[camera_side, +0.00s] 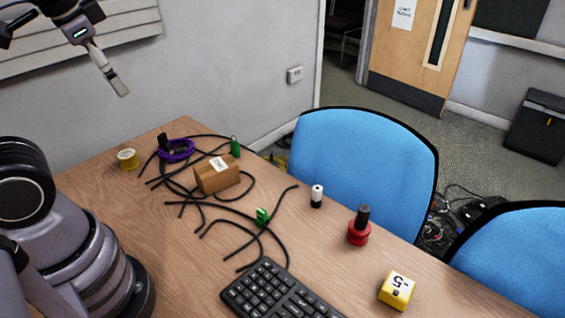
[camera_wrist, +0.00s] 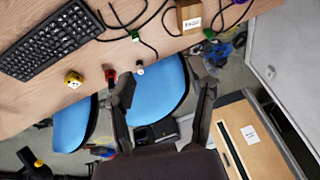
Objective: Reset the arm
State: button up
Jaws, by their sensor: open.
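My gripper (camera_side: 118,84) hangs high at the upper left of the side view, well above the table and apart from everything on it. In the wrist view my gripper (camera_wrist: 165,88) has its two fingers spread wide with nothing between them. Black cables (camera_side: 237,217) lie loosely across the wooden table (camera_side: 130,222), some around a small cardboard box (camera_side: 217,177). A purple cable coil (camera_side: 178,150) lies behind the box. Green connectors (camera_side: 262,216) sit among the cables.
A black keyboard (camera_side: 277,294), yellow block (camera_side: 396,290), red-based black object (camera_side: 359,228), white-and-black bottle (camera_side: 317,196) and yellow tape roll (camera_side: 128,159) stand on the table. Blue chairs (camera_side: 365,155) line its far edge. A wall (camera_side: 220,70) rises behind. The air around my gripper is clear.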

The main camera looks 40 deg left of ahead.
jog(key=shift+s+d+r+n+t+h, duration=0.2)
jog(key=shift+s+d+n+t+h, duration=0.1)
jog(key=shift+s+n+t, duration=0.25)
jog(key=shift+s+d+r+n+t+h, duration=0.15)
jog(key=shift+s+n+t+h, duration=0.2)
jog(key=shift+s, duration=0.25)
